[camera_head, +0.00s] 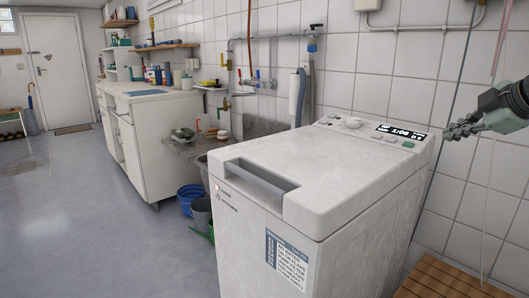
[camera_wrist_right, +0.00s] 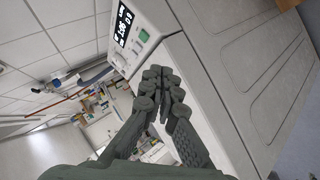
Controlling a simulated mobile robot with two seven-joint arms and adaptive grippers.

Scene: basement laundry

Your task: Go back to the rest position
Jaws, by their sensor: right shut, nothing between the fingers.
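My right gripper (camera_head: 462,131) comes in from the right edge of the head view. It is shut and empty, in the air just right of the washing machine's control panel. In the right wrist view its fingers (camera_wrist_right: 160,85) meet at the tips with nothing between them, and the machine lies behind them. The white top-loading washing machine (camera_head: 330,190) has its lid down. My left gripper is not in view.
A wooden slatted surface (camera_head: 445,280) is at the lower right. Buckets (camera_head: 190,200) stand left of the machine, near a white counter (camera_head: 130,130). Pipes and a tiled wall (camera_head: 370,70) are behind. Open grey floor (camera_head: 90,230) stretches left towards a white door (camera_head: 58,70).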

